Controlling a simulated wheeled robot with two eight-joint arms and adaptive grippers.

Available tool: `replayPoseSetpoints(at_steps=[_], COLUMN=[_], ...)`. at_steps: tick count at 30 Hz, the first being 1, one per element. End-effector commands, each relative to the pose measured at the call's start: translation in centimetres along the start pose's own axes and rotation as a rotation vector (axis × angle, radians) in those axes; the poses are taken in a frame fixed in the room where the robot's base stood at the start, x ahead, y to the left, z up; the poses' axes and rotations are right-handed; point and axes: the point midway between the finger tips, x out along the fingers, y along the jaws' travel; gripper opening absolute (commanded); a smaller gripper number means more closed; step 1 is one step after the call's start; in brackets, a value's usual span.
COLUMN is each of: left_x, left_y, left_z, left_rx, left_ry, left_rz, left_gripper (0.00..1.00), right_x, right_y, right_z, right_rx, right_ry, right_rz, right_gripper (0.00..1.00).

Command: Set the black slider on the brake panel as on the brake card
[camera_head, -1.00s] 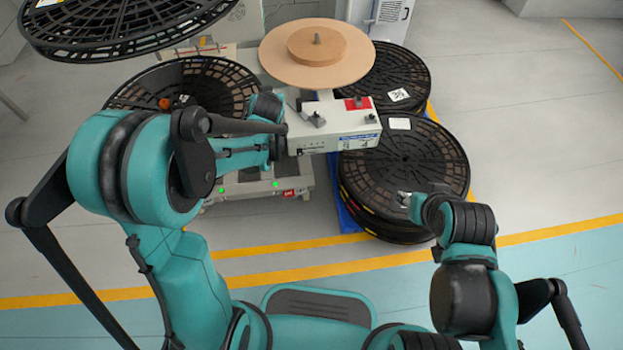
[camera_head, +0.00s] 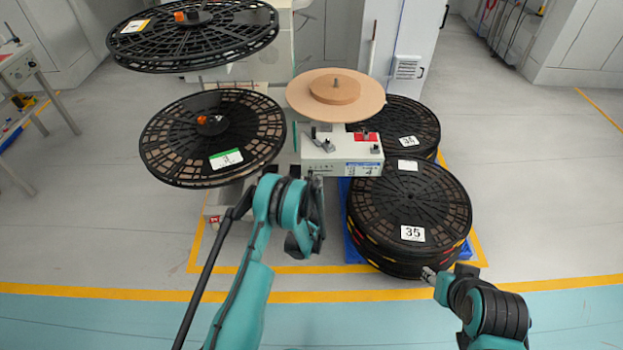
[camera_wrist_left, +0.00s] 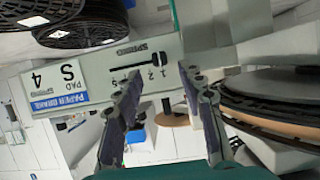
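The brake panel is the front face of a white box (camera_head: 325,163) under a tan disc, and it fills the middle of the left wrist view (camera_wrist_left: 105,75). A dark slot with small marks runs along it, with the black slider (camera_wrist_left: 163,57) at the slot's right end in that view. The brake card (camera_wrist_left: 59,89), blue and white, reads PAPER BRAKE, PAD S, 4; it also shows in the head view (camera_head: 363,169). My left gripper (camera_wrist_left: 159,72) is open and empty, its fingertips either side of the slider end, apparently short of the panel. My right gripper (camera_head: 428,275) is small and unclear.
A black slotted reel (camera_head: 212,140) stands left of the box, with another (camera_head: 195,35) above it. Stacked black reels (camera_head: 408,205) marked 35 stand on a blue pallet at right, near my right gripper.

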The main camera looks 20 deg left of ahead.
Motion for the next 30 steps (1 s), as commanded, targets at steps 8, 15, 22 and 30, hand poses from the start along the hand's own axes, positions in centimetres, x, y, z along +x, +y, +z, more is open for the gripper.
replayPoseSetpoints(at_steps=[8,15,22,30], left_x=[4.3,5.2,5.2,5.2], left_y=[0.0,0.0,0.0,0.1], left_z=[0.2,0.0,-0.1,-0.1], left_rx=[0.0,0.002,0.001,0.001], left_ry=[-0.001,0.0,0.0,0.0], left_rz=[-0.001,0.0,0.0,0.0], left_gripper=[0.4,0.4,0.21,0.0], right_x=[1.3,1.5,1.4,1.4], right_y=[0.0,0.0,0.0,0.0], right_z=[1.0,1.1,1.0,1.1], right_rx=[0.0,0.0,0.0,0.0], right_ry=[0.0,0.0,0.0,0.0], right_rz=[0.0,0.0,0.0,0.0], right_gripper=[0.4,0.4,0.4,0.4])
